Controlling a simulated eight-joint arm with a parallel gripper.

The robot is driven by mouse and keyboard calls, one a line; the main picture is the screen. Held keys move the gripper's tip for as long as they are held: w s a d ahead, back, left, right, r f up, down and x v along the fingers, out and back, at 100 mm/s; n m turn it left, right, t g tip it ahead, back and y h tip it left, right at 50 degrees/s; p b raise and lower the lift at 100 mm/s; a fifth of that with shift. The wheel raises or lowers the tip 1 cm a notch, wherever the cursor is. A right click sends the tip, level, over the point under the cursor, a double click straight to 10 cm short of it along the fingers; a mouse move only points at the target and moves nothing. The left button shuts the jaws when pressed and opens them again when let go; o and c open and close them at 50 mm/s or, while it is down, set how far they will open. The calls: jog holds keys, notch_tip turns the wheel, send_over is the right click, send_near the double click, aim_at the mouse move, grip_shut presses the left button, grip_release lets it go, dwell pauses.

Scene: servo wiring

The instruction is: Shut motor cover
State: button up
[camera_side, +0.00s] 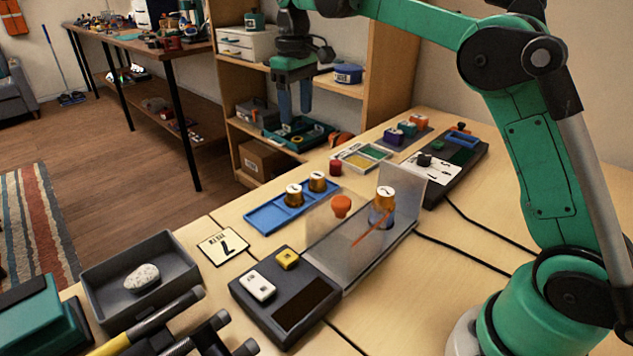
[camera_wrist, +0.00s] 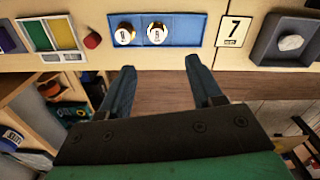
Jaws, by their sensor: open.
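A see-through grey enclosure (camera_side: 345,262) stands on the table in the side view, behind a dark control box (camera_side: 284,300). An orange knob (camera_side: 342,205) and an orange-and-white capped cylinder (camera_side: 386,197) show at it. A see-through panel (camera_side: 412,186) stands upright at its right end; it looks like a raised cover, but I cannot tell where it is hinged. My gripper (camera_side: 295,112) is open and empty, high at the back left, well away from the enclosure. In the wrist view my gripper (camera_wrist: 160,67) has its fingers apart with nothing between them. The enclosure is not visible there.
A blue tray (camera_side: 266,217) with two capped cylinders lies left of the enclosure. A card marked 7 (camera_side: 223,245), a grey bin with a stone (camera_side: 170,263) and a red cylinder (camera_side: 335,167) are nearby. A second dark device (camera_side: 464,155) sits behind, with cables on the table.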

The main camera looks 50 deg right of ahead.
jog(key=shift+s+a, duration=0.1)
jog(key=shift+a, duration=0.25)
jog(key=c, duration=0.4)
jog(key=s+a+n, duration=0.2)
jog(key=a, duration=0.1)
jog(key=s+a+r+n+h, duration=0.1)
jog(key=s+a+n, duration=0.1)
jog(key=a+n, duration=0.1)
jog(key=s+a+n, duration=0.2)
jog(key=a+n, duration=0.1)
jog(key=shift+s+a+r+h, duration=0.2)
jog(key=shift+a+r+h, duration=0.05)
jog(key=shift+r+h, duration=0.15)
grip_shut()
jog(key=s+a+n+h, duration=0.1)
jog(key=s+a+n, duration=0.4)
jog(key=s+n, duration=0.2)
jog(key=n+t+h, duration=0.1)
jog(key=n, duration=0.3)
send_near(336, 222)
notch_tip(336, 222, down, 5)
jog(key=shift+d+f, duration=0.15)
jog(key=shift+f, duration=0.05)
jog(key=shift+w+d, duration=0.15)
jog(key=shift+d, duration=0.45)
jog(key=shift+d, duration=0.1)
